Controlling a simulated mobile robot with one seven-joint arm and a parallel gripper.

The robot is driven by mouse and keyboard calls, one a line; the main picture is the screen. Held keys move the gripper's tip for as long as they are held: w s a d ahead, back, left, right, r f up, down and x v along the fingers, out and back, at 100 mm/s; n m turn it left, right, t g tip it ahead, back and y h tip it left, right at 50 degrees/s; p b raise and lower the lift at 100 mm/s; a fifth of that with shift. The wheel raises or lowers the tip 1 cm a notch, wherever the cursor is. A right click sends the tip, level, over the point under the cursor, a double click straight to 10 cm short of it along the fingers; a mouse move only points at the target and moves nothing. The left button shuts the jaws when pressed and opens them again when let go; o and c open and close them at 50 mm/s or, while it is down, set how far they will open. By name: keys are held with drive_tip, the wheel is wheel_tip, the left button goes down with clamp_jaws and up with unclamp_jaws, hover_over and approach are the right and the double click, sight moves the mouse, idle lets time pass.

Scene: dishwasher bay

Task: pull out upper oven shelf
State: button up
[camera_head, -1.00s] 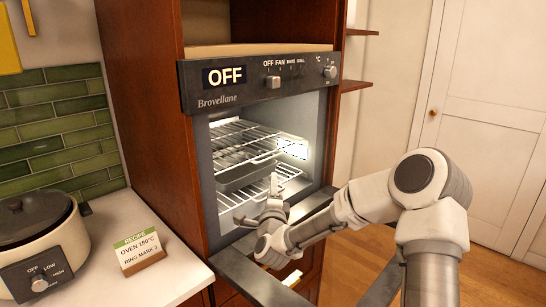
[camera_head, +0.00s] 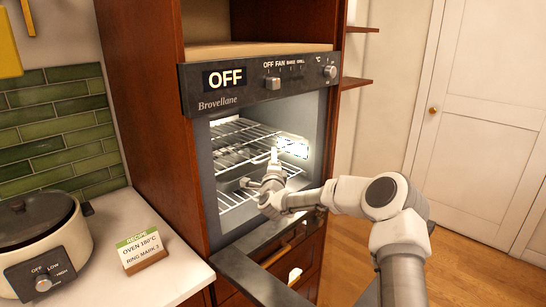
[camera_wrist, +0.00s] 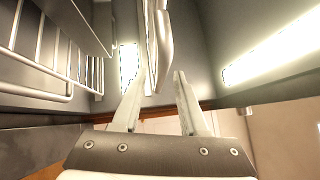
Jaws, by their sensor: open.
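The oven (camera_head: 262,88) stands open with its door lowered. The upper oven shelf (camera_head: 236,138) is a wire rack high in the lit cavity; part of its front is hidden behind my gripper. A lower wire rack (camera_head: 232,198) sits beneath it. My gripper (camera_head: 272,158) is at the oven mouth, by the front of the upper shelf. In the wrist view, my gripper (camera_wrist: 160,80) is open, its two fingers apart. A pale metal bar (camera_wrist: 164,45) runs just ahead of and between the fingertips; I cannot tell whether it touches them. Wire rails (camera_wrist: 50,62) show at left.
The lowered oven door (camera_head: 262,285) juts out under my arm. A counter at left holds a slow cooker (camera_head: 40,245) and a recipe card (camera_head: 140,248). Wooden side shelves (camera_head: 358,83) are right of the oven. Floor at right is clear.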

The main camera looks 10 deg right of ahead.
drive_tip(key=shift+w+d, duration=0.1)
drive_tip(key=shift+w, duration=0.45)
clamp_jaws()
drive_tip(key=shift+r, duration=0.1)
drive_tip(key=shift+r, duration=0.2)
idle(0.9)
